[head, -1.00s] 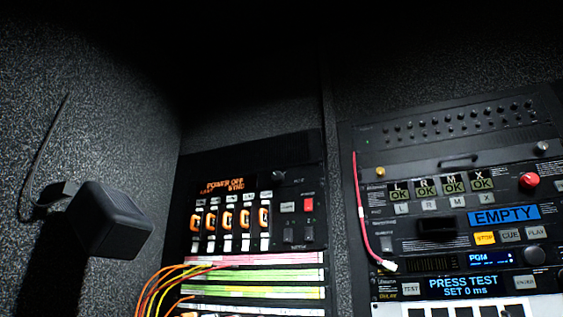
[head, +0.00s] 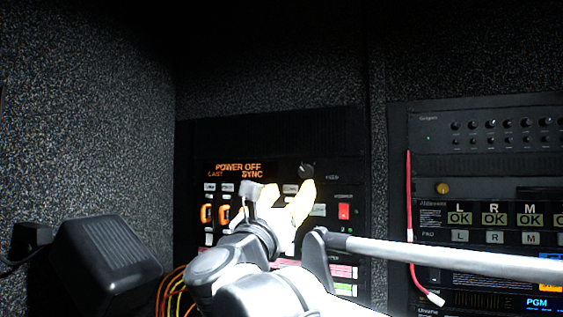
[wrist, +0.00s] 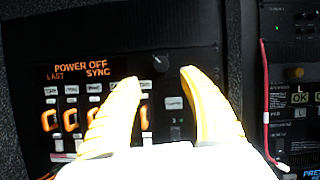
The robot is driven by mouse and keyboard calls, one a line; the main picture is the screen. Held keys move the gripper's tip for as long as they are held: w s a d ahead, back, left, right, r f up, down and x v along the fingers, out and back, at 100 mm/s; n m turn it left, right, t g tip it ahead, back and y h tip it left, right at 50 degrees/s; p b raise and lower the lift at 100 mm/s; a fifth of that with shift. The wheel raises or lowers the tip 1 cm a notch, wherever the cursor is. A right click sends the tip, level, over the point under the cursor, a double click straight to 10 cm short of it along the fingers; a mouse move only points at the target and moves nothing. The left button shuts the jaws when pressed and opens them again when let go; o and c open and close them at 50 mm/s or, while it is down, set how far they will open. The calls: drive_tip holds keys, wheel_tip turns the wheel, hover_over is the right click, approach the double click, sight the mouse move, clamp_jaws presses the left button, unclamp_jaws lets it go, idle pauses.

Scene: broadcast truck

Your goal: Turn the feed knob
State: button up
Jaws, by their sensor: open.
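The feed knob (head: 306,171) is a small dark round knob at the upper right of the black panel with the orange "POWER OFF / LAST SYNC" display (head: 238,170). In the wrist view the knob (wrist: 160,63) lies just beyond and between my fingertips. My gripper (head: 287,192) has yellow fingers and is open and empty in front of this panel, its tips just below the knob in the head view. In the wrist view my gripper (wrist: 160,78) shows a clear gap between its fingers. I see no contact with the knob; the exact distance is unclear.
A red switch (head: 344,211) sits right of my fingers. A rack with OK displays (head: 494,218) and a hanging red cable (head: 409,220) stands to the right. A dark box (head: 105,260) juts from the left wall. Orange and yellow cables (head: 172,290) hang below the panel.

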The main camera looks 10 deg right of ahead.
sight(305, 173)
drive_tip(key=p+x, duration=0.3)
drive_tip(key=x, duration=0.7)
drive_tip(key=shift+w+d, duration=0.1)
drive_tip(key=shift+d, duration=0.1)
clamp_jaws()
